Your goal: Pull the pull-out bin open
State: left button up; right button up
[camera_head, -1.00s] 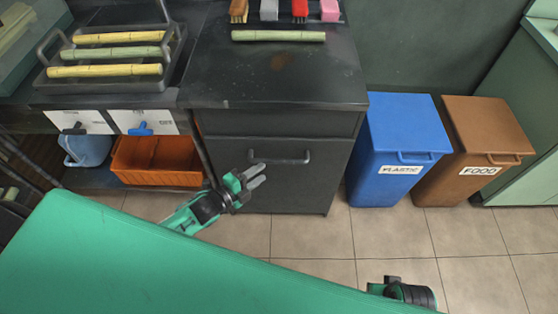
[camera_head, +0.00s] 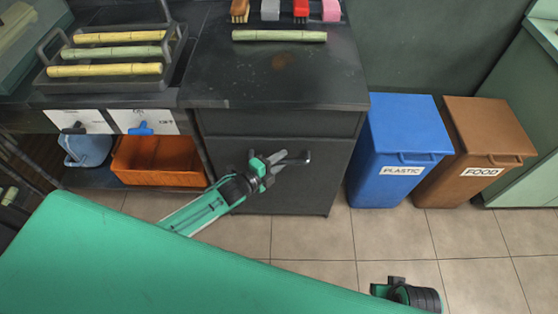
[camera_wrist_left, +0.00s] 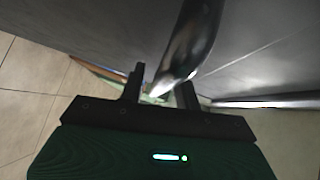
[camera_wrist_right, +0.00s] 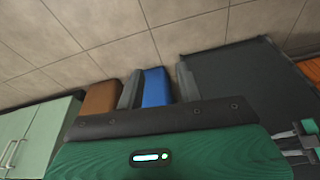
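The pull-out bin (camera_head: 300,192) is a dark grey cabinet front below the black counter. It looks closed, flush with the cabinet. Its bar handle (camera_head: 305,157) runs across the upper part of the front. My left gripper (camera_head: 274,164) is at the handle's left half and hides part of it. In the left wrist view, the shiny curved handle (camera_wrist_left: 194,42) reaches down to the gap between the open fingers (camera_wrist_left: 160,88); contact cannot be told. My right gripper is open and empty in the right wrist view (camera_wrist_right: 158,88), well away from the bin front.
A blue plastic bin (camera_head: 402,150) and a brown food bin (camera_head: 475,150) stand right of the cabinet. An orange crate (camera_head: 158,160) is on the left. The tiled floor (camera_head: 310,240) before the cabinet is clear. A green surface (camera_head: 150,270) fills the foreground.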

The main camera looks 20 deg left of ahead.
pick_arm(q)
grip_shut()
pick_arm(e)
jog(key=shift+f, duration=0.1)
pick_arm(q)
jog(key=shift+s, duration=0.1)
